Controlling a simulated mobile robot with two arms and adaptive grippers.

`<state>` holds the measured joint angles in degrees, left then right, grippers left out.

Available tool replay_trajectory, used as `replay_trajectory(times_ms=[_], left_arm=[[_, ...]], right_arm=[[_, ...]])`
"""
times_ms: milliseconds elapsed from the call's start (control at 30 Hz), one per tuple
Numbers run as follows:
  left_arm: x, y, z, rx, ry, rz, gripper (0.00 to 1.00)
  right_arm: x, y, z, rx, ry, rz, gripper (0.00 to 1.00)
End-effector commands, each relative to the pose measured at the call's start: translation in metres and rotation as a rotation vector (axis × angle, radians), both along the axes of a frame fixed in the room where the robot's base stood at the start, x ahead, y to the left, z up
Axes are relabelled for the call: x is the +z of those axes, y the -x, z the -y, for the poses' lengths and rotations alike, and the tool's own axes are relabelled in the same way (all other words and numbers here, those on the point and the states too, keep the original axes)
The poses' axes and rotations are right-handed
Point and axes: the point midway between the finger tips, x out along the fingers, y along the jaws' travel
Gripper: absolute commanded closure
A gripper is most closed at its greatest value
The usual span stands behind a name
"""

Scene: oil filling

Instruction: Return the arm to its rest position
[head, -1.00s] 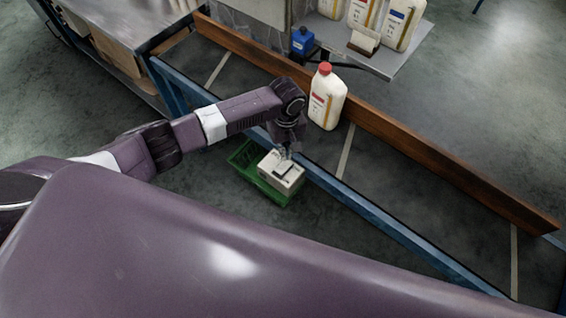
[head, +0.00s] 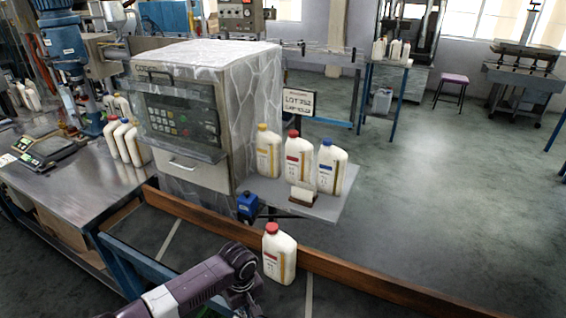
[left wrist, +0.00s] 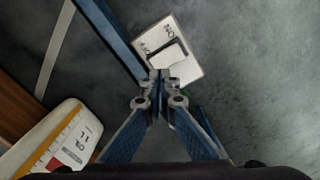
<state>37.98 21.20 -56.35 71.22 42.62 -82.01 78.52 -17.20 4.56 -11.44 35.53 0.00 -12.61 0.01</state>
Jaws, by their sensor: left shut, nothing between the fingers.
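My left arm (head: 190,289) comes in from the bottom left in the head view, its wrist joint beside a red-capped white bottle (head: 279,254). The gripper itself is below the head picture. In the left wrist view my left gripper (left wrist: 159,76) is shut and empty. The bottle (left wrist: 62,148) also shows at the lower left there. My right gripper is in neither view.
A brown rail (head: 350,277) and a blue frame bar (head: 142,262) run past the arm. Behind stand a grey control cabinet (head: 255,90) and a shelf (head: 325,207) with three bottles. A metal workbench (head: 75,200) is at the left. Open floor (head: 450,200) lies at the right.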

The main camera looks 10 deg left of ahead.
Motion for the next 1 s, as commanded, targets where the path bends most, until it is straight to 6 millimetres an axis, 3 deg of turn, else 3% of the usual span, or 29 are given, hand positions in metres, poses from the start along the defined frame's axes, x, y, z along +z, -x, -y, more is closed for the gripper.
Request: replay_trajectory(times_ms=[167, 267, 400, 500, 667, 1000], left_arm=[[-0.006, 0.026, 0.028, -0.111, 0.050, 0.001, 1.00], [-0.007, 0.054, 0.057, -0.245, 0.108, 0.022, 1.00], [0.003, 0.092, 0.087, -0.429, 0.183, 0.087, 1.00], [0.014, 0.114, 0.095, -0.530, 0.213, 0.146, 1.00], [0.035, 0.145, 0.084, -0.651, 0.207, 0.240, 1.00], [0.074, 0.196, 0.010, -0.787, 0.046, 0.328, 1.00]], right_arm=[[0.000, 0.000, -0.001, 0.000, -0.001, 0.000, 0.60], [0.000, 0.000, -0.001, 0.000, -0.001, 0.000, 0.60], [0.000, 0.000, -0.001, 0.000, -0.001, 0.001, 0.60], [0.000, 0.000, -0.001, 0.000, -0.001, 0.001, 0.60], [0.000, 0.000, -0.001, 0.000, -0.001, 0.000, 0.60], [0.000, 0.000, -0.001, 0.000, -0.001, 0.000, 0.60]])
